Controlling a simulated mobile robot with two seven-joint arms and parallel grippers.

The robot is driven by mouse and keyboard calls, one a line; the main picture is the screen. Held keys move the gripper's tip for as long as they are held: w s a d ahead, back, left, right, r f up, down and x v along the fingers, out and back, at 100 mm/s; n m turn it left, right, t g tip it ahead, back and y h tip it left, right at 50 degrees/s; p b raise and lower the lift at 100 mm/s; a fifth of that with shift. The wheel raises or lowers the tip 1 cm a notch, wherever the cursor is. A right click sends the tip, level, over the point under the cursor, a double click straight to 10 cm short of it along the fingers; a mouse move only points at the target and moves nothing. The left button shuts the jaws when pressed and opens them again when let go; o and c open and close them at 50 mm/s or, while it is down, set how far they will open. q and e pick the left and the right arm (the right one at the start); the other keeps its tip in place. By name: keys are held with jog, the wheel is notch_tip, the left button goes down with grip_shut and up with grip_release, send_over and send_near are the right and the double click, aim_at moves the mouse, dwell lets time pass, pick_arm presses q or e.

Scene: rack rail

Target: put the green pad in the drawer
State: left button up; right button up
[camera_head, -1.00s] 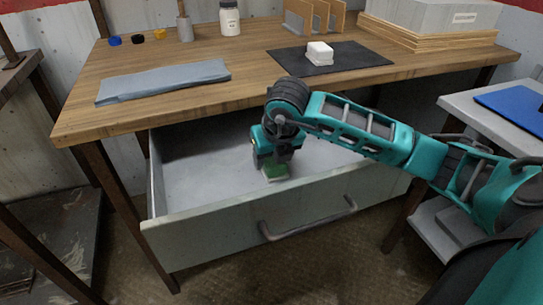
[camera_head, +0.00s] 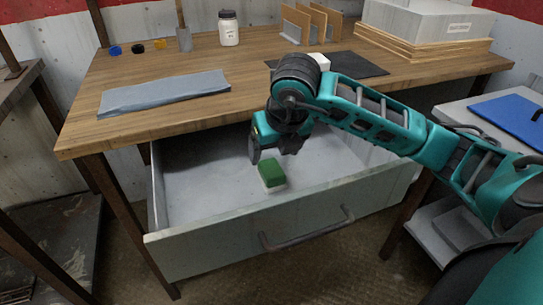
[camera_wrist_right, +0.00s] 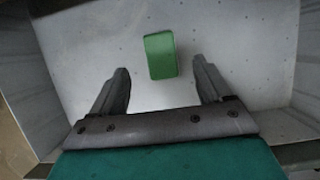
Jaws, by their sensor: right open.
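The green pad (camera_head: 271,174), green on top with a pale lower layer, lies on the floor of the open drawer (camera_head: 190,228). In the right wrist view the pad (camera_wrist_right: 160,55) lies on the pale drawer floor (camera_wrist_right: 225,50), beyond and between the fingertips. My right gripper (camera_head: 275,155) is over the drawer, above and apart from the pad. In the right wrist view my right gripper (camera_wrist_right: 159,80) is open with nothing between its fingers. My left gripper is not in view.
The wooden worktop (camera_head: 160,75) overhangs the drawer's back. On it are a folded grey cloth (camera_head: 165,93), a black mat (camera_head: 355,65) with a white block (camera_head: 320,60), and a white bottle (camera_head: 228,28). A blue board (camera_head: 510,122) lies on a side table at right.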

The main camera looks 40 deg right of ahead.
jog(key=shift+p+v, duration=0.35)
jog(key=shift+v, duration=1.9)
